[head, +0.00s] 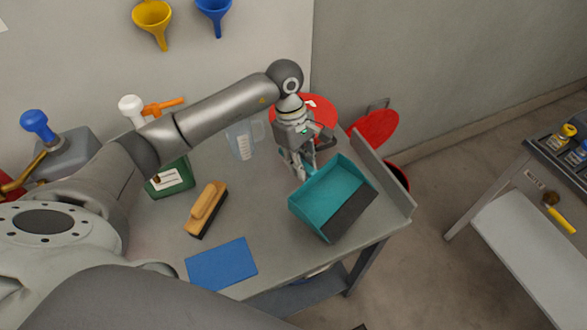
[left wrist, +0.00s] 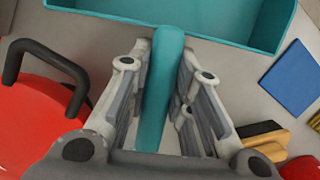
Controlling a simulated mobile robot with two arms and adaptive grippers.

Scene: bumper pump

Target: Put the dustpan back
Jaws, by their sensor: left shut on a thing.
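The teal dustpan (head: 322,190) with a dark front lip is at the right end of the grey table (head: 282,242). In the head view I cannot tell whether it rests on the table or hangs just above it. My left gripper (head: 304,172) is at its back, on the handle side. In the left wrist view the teal handle (left wrist: 162,95) runs between the fingers of my left gripper (left wrist: 165,75), which are shut on it, and the pan (left wrist: 180,15) lies beyond. My right gripper is not in view.
A brush (head: 206,207), a blue cloth or mat (head: 221,263) and a green container (head: 170,178) are on the table. A clear measuring jug (head: 241,140) and red round objects (head: 374,131) stand near the gripper. A raised panel (head: 383,172) edges the table's right end.

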